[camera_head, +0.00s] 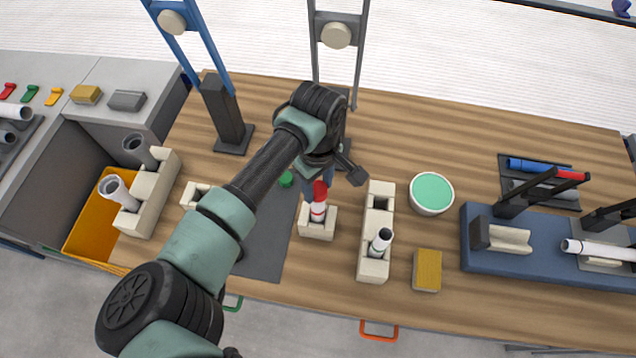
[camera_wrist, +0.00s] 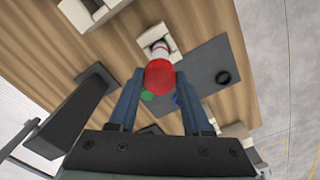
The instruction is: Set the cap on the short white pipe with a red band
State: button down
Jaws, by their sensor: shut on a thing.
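The short white pipe with a red band (camera_head: 317,213) stands upright in a cream block (camera_head: 317,232). It also shows in the wrist view (camera_wrist: 158,49), partly behind the red cap.
A green cap (camera_head: 286,179) lies on the dark mat (camera_head: 268,245). A cream block (camera_head: 374,268) with a dark-topped white pipe (camera_head: 381,241) stands close right. A teal-filled bowl (camera_head: 432,193), yellow sponge (camera_head: 427,271) and blue fixture (camera_head: 490,262) are farther right.

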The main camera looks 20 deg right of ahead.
aim_at(318, 188)
jog(key=shift+f+b, duration=1)
jog(key=shift+b, duration=0.35)
dwell(2.6)
jog(key=shift+c, duration=1.3)
grip_release()
jog(key=shift+o, duration=0.2)
jog(key=shift+o, duration=1.1)
jog(key=shift+r, duration=0.1)
jog(key=shift+r+p, duration=2.1)
jog(key=shift+r, duration=1.3)
